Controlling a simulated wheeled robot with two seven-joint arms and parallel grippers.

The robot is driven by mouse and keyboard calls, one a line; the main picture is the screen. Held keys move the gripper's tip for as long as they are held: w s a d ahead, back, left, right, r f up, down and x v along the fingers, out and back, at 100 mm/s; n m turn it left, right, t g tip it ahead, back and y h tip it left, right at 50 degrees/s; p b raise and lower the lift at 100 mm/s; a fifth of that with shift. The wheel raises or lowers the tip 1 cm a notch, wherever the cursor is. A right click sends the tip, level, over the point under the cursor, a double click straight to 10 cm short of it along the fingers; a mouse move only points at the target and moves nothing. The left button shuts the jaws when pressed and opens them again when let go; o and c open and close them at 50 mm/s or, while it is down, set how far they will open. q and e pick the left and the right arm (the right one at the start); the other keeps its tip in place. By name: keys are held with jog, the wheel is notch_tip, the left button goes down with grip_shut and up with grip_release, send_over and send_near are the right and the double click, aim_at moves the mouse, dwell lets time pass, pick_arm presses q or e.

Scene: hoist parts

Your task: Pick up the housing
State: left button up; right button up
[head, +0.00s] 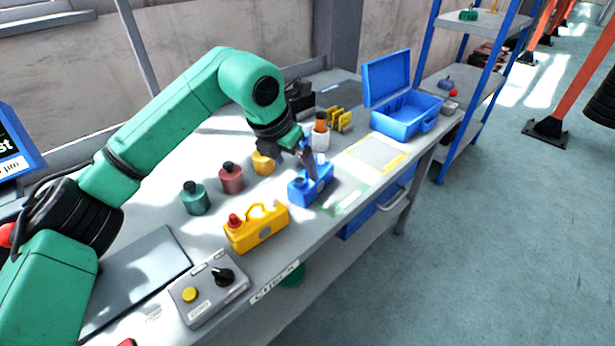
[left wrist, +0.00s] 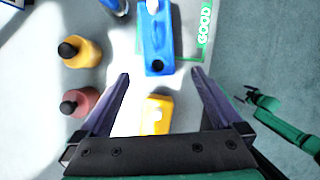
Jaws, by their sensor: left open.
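A yellow housing-like part (head: 257,230) with a handle and red knob stands nearer the front; in the left wrist view the yellow part (left wrist: 154,116) shows between my fingers, farther below. My left gripper (head: 308,163) is open and empty, with its fingers just above or beside the blue housing; contact is unclear. Its fingertips (left wrist: 161,74) are spread in the left wrist view. My right arm shows small at the right there; its jaws are unclear.
Teal (head: 193,198), red (head: 231,178) and orange (head: 263,163) knobbed parts stand left of the blue housing. A grey control box (head: 208,290) sits at the front.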

aim_at(303, 181)
pick_arm(q)
jog(key=x, duration=0.3)
jog(key=shift+w+a+f, duration=0.1)
jog(key=shift+w+f, duration=0.15)
jog(key=shift+f, duration=0.1)
jog(key=p+x, duration=0.1)
jog(key=x, duration=0.4)
jog(key=shift+f, duration=0.2)
jog(key=shift+w+f, duration=0.15)
jog(key=shift+f, duration=0.1)
grip_shut()
jog(key=shift+r, duration=0.1)
pick_arm(e)
jog(key=shift+a+r, duration=0.2)
jog(key=shift+r, duration=0.65)
